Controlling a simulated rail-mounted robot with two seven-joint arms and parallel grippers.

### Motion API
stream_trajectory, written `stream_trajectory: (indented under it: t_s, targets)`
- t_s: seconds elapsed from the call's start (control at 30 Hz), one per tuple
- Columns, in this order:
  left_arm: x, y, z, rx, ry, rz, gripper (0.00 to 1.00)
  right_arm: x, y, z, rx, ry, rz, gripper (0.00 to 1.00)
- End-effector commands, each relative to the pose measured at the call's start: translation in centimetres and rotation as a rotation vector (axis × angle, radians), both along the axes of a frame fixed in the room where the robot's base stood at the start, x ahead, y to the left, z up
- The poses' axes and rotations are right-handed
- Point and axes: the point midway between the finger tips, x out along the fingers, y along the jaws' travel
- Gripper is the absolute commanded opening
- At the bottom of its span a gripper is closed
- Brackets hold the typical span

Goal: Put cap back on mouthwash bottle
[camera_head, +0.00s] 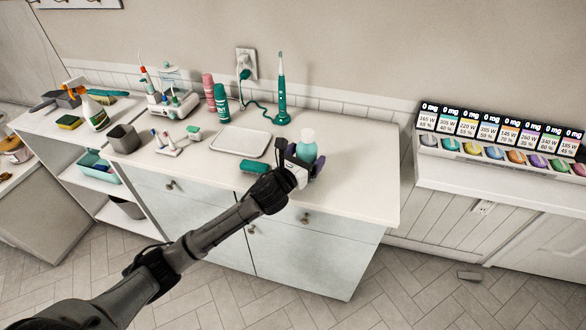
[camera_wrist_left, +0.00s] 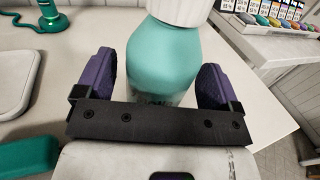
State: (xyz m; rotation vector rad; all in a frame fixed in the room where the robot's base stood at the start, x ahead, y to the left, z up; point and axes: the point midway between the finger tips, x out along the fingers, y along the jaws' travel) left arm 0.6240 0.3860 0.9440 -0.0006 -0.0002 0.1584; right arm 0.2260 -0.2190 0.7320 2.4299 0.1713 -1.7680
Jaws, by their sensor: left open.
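The mouthwash bottle (camera_head: 307,150) stands upright near the right end of the white counter. In the left wrist view the bottle (camera_wrist_left: 160,70) is teal, with a pale ribbed top (camera_wrist_left: 185,10) that looks like a cap. The frame edge cuts this top off, and I cannot tell how firmly it sits. My left gripper (camera_head: 300,160) is open, with its purple fingers on either side of the bottle; they also show in the left wrist view (camera_wrist_left: 158,80). The lower bottle is hidden behind the gripper. My right gripper is not in view.
A teal box (camera_head: 255,168) lies just left of the gripper, and a white tray (camera_head: 233,142) lies farther left. A teal electric toothbrush (camera_head: 281,95) stands behind. The counter (camera_head: 365,165) is clear to the right. A pod display (camera_head: 500,140) is beyond it.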

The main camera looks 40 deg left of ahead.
Motion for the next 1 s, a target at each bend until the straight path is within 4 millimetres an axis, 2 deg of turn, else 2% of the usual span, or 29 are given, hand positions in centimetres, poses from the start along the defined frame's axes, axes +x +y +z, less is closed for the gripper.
stream_trajectory:
  t_s: [0.3,0.5,0.7,1.0]
  targets:
    - [-5.8,-0.9,-0.2,0.003,0.001,-0.002,0.88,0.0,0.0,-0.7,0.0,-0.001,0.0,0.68]
    - [-8.8,-1.4,-0.2,0.002,0.001,-0.002,0.88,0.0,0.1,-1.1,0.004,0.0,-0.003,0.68]
    - [-10.6,-1.7,-0.1,0.0,0.0,0.0,0.88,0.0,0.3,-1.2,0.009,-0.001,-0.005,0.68]
    - [-11.0,-1.8,0.0,0.0,-0.001,0.0,0.88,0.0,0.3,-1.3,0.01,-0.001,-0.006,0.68]
